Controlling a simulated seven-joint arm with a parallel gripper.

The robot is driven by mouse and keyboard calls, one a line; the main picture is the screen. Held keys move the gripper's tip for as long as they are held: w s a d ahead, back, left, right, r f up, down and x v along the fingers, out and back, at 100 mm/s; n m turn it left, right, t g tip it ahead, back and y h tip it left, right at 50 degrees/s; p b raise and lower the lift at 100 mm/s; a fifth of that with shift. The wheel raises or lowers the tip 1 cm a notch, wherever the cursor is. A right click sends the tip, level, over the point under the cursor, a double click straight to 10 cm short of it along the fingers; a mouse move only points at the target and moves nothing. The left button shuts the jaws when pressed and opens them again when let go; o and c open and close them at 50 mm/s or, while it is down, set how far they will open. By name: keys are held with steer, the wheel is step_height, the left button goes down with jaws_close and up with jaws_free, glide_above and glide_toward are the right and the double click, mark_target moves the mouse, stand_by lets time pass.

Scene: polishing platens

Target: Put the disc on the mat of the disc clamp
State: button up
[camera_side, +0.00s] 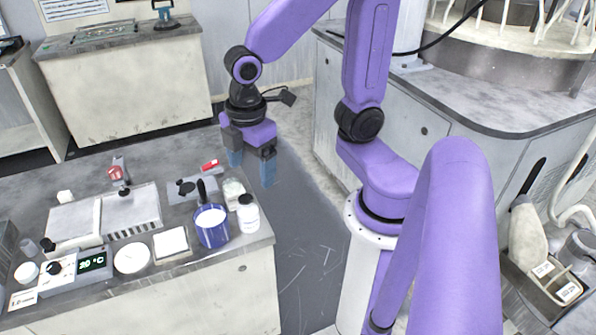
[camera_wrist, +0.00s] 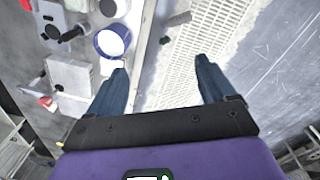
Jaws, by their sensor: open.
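My gripper (camera_side: 252,169) is open and empty, with its blue fingers pointing down near the bench's right edge. In the wrist view its fingers (camera_wrist: 161,65) are wide apart with nothing between them. A grey plate with small black parts (camera_side: 184,188) lies on the bench left of my gripper; the plate also shows at the upper left of the wrist view (camera_wrist: 62,35). A red-handled clamp (camera_side: 121,175) stands at the metal box farther left. A white round piece (camera_side: 132,257) lies near the bench's front. I cannot tell for sure which is the disc or the clamp's mat.
A blue cup with white contents (camera_side: 211,236), a white jar (camera_side: 249,217) and a clear container (camera_side: 233,190) stand near the bench's right edge. A red marker-like piece (camera_side: 209,165) lies behind them. Right of the bench is open floor.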

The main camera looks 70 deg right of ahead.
steer(key=s+m, duration=0.1)
steer(key=s, duration=0.7)
steer(key=shift+s+a+r+y, duration=0.15)
steer(key=shift+s+r+y, duration=0.15)
steer(key=shift+s+r, duration=0.1)
steer(key=shift+o, duration=0.6)
steer(key=shift+s+m, duration=0.3)
steer(key=shift+s, duration=0.25)
